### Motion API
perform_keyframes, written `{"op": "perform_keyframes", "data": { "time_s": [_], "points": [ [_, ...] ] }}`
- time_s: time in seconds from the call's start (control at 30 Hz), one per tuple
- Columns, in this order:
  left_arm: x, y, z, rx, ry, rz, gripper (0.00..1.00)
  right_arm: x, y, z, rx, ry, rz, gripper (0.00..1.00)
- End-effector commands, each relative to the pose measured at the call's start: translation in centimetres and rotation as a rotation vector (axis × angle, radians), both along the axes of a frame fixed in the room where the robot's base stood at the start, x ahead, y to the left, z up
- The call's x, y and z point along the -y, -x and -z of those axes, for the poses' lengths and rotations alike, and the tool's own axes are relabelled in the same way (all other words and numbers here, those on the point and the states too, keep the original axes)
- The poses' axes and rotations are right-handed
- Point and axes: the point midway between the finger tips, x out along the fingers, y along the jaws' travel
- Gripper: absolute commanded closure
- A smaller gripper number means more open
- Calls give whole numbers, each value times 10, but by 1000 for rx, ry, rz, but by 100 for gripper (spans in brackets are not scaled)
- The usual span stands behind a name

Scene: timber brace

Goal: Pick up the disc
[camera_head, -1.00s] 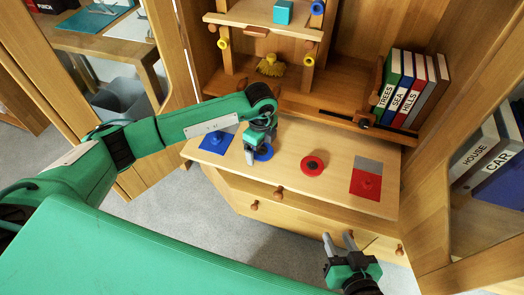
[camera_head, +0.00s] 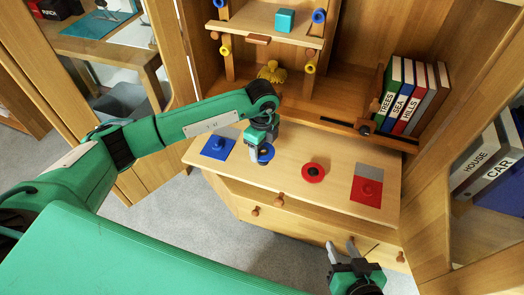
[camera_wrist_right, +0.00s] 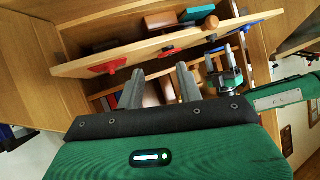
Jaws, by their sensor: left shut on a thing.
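My left gripper (camera_head: 258,152) is shut on a blue disc (camera_head: 267,153), a ring with its hole partly visible. The disc appears just above the wooden worktop (camera_head: 290,150). A red disc (camera_head: 313,172) with a dark centre lies on the worktop to the right. My right gripper (camera_head: 343,252) is open and empty in front of the drawers, below the worktop; its two spread fingers also show in the right wrist view (camera_wrist_right: 160,88). My left gripper also shows there (camera_wrist_right: 226,72).
A blue square with a blue knob (camera_head: 217,146) is at the worktop's left. Books (camera_head: 408,95) and a shelf with a teal cube (camera_head: 285,20) stand behind.

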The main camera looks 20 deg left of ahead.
Motion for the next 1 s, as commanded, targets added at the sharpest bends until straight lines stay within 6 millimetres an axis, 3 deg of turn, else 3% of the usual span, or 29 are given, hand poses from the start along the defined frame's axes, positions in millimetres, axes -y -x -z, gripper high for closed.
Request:
{"op": "perform_keyframes", "data": {
  "time_s": [0.3,0.6,0.8,1.0],
  "points": [
    [0,-1,-98,4,0,1,59,27,6,-1,-169,102,18,64],
    [0,-1,-158,2,0,-1,59,44,15,1,-274,159,31,64],
    [-6,-3,-167,-3,-1,-3,59,50,17,5,-325,184,37,64],
    [-37,-15,-144,-9,-1,-11,59,63,21,26,-444,235,51,64]
  ]
}}
